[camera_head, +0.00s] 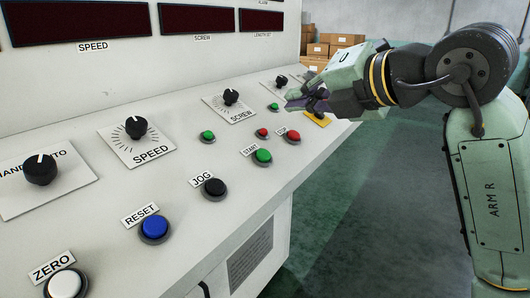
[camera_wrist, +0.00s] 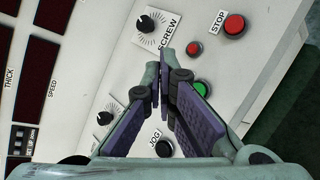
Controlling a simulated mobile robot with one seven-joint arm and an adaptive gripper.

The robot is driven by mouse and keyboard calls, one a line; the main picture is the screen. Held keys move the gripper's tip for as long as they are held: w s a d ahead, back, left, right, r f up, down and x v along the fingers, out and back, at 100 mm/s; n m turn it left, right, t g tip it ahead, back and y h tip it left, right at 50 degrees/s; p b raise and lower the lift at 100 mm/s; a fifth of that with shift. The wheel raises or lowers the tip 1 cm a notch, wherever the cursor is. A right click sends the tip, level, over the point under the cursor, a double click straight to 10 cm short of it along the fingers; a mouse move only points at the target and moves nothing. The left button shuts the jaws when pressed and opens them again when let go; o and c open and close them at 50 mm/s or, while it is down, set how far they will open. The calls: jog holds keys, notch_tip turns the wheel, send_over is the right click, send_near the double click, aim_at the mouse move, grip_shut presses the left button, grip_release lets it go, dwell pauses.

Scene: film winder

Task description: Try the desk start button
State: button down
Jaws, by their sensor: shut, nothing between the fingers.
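The green START button (camera_head: 262,157) sits on the sloped desk face with its START label beside it, between the black JOG button and the red STOP button. My gripper (camera_head: 295,97) is raised above the desk's far right part, apart from the button, shut and empty. In the wrist view the closed fingertips (camera_wrist: 160,62) point at the panel between the SCREW knob and the green button (camera_wrist: 201,88). The right finger partly covers that button's surroundings, and its label is hidden there.
The red STOP button (camera_head: 293,138) and black JOG button (camera_head: 214,187) flank START. Small red (camera_head: 262,132) and green (camera_head: 207,135) lamps or buttons, the SCREW knob (camera_head: 231,97) and an amber piece (camera_head: 317,119) are near. Open floor lies right of the desk.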

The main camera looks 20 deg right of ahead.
jog(key=shift+w+a+f+b, duration=0.4)
jog(key=shift+w+f+b, duration=0.15)
jog(key=shift+f+b, duration=0.6)
jog(key=shift+w+a+f+b, duration=0.45)
jog(key=shift+f+b, duration=0.35)
jog(key=shift+f, duration=0.7)
jog(key=shift+w+a+f+b, duration=0.35)
jog(key=shift+w+f+b, duration=0.25)
jog(key=shift+f+b, duration=0.55)
jog(key=shift+f, duration=0.25)
jog(key=shift+w+a+f, duration=0.1)
jog(key=shift+w+f, duration=0.05)
jog(key=shift+f, duration=0.1)
jog(key=shift+w+a+f+b, duration=0.15)
jog(key=shift+w+f+b, duration=0.05)
jog(key=shift+f+b, duration=0.35)
jog(key=shift+r, duration=0.1)
jog(key=shift+s+d+r+p, duration=0.15)
jog(key=shift+s+r+p, duration=0.1)
jog(key=shift+r, duration=0.15)
jog(key=shift+s+d+r+p, duration=0.1)
jog(key=shift+r+p, duration=0.15)
jog(key=shift+r, duration=0.15)
jog(key=shift+r, duration=0.1)
